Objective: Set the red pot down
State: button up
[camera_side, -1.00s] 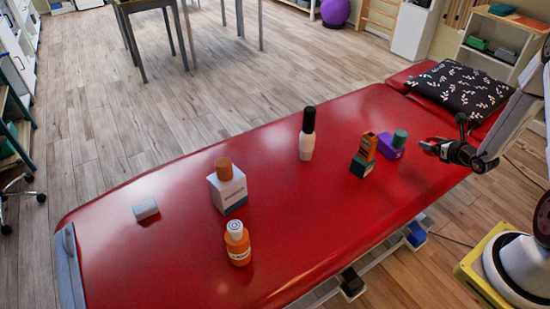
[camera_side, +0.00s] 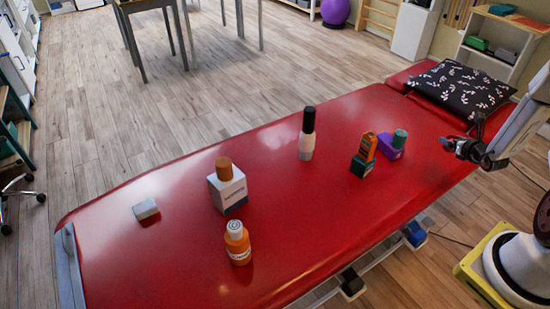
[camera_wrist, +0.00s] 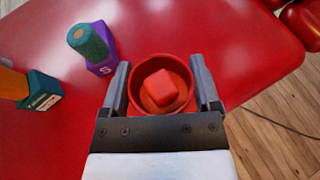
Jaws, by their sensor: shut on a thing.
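The red pot (camera_wrist: 136,88) is round and open at the top, and a red block (camera_wrist: 160,87) lies inside it. My gripper (camera_wrist: 160,78) is shut on the pot, with one finger on each side of it. In the side view, my gripper (camera_side: 449,144) is by the right edge of the red treatment table (camera_side: 300,225). The pot cannot be made out there against the red surface and dark gripper. Whether its base touches the table cannot be told.
A purple box with a green-topped part (camera_side: 393,146) and an orange bottle over a dark green box (camera_side: 364,157) stand left of my gripper. A black-capped bottle (camera_side: 307,140) stands farther left. A patterned pillow (camera_side: 460,88) lies behind. The table edge is close, with floor beyond.

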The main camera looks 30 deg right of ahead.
jog(key=w+d+f, duration=0.3)
jog(key=w+d, duration=0.1)
jog(key=w, duration=0.1)
send_over(430, 152)
jog(key=a, duration=0.1)
jog(key=f, duration=0.2)
jog(key=s+f, duration=0.1)
jog(key=f, duration=0.1)
jog(key=shift+w+d+f, duration=0.35)
jog(key=shift+w+f, duration=0.05)
jog(key=shift+f, duration=0.2)
jog(key=shift+w+d+f, duration=0.15)
jog(key=shift+f, duration=1.55)
jog(key=shift+f, duration=0.15)
jog(key=o, duration=1.1)
